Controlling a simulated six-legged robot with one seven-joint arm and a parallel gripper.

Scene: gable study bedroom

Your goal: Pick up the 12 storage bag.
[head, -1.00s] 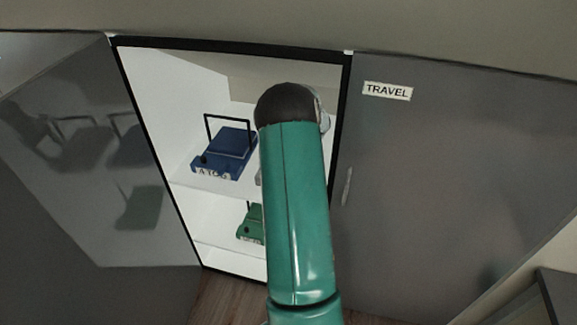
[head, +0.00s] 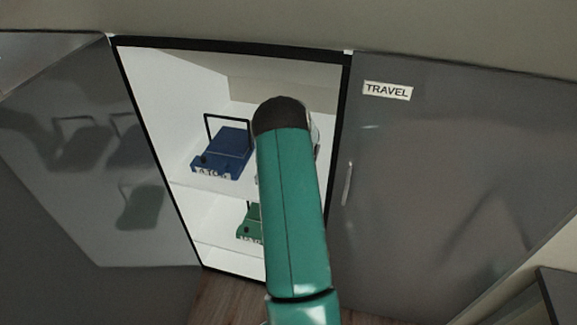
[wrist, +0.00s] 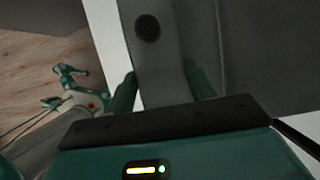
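A blue bag (head: 222,153) with a raised dark handle stands on the upper shelf of the open cupboard in the head view; its front label is too blurred to read. A green bag (head: 249,226) sits on the shelf below, partly hidden behind my arm; its label is cut off and unclear. I cannot tell which is the 12 storage bag. My gripper (wrist: 160,86) shows in the wrist view with its two green fingers apart and nothing visibly gripped. A grey surface with a black round disc (wrist: 148,28) lies beyond the fingers; I cannot tell what it belongs to.
The cupboard has white shelves (head: 190,215) and a black frame. A grey door labelled TRAVEL (head: 400,190) stands on the right, with a glossy grey panel (head: 60,210) on the left reflecting the bags. Wooden floor (head: 225,297) shows below.

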